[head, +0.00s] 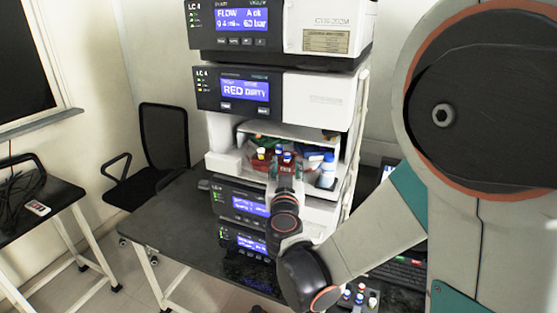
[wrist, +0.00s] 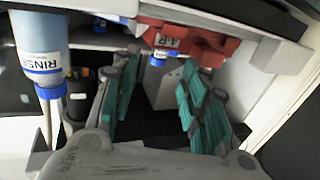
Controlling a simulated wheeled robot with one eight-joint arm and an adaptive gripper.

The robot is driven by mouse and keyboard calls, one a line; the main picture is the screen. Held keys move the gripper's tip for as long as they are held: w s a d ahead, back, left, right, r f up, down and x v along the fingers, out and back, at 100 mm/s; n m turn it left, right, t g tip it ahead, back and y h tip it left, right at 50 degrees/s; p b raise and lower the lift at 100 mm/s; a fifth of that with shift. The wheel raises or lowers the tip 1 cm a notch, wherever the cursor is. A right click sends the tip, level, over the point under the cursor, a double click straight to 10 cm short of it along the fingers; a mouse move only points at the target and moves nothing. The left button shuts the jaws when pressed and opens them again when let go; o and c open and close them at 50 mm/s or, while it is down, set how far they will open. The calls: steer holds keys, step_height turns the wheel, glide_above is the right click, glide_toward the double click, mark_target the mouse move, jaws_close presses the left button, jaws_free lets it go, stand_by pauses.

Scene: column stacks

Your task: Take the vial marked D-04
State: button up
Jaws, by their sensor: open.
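In the head view, my gripper (head: 286,180) reaches into the open bay of the instrument stack, close to a red rack (head: 258,167) that holds several capped vials. In the wrist view, my gripper (wrist: 160,85) is open, with its teal finger pads apart and nothing held between them. A vial with a blue cap and a white label (wrist: 167,43) shows at the red rack (wrist: 228,52), just beyond the fingertips and between their lines. Its label is too small to read for certain. I cannot tell which vial is D-04.
A bottle labelled RINSE (wrist: 38,50) stands left of the fingers in the wrist view; a blue-capped bottle (head: 327,172) stands right in the bay. The bay's white walls are close around my gripper. Several capped vials (head: 360,298) stand on the dark table at lower right.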

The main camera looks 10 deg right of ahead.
mark_target(287, 157)
steer(key=shift+b+x, duration=0.4)
steer(key=shift+x, duration=3.1)
steer(key=shift+r, duration=0.2)
steer(key=shift+d, duration=0.1)
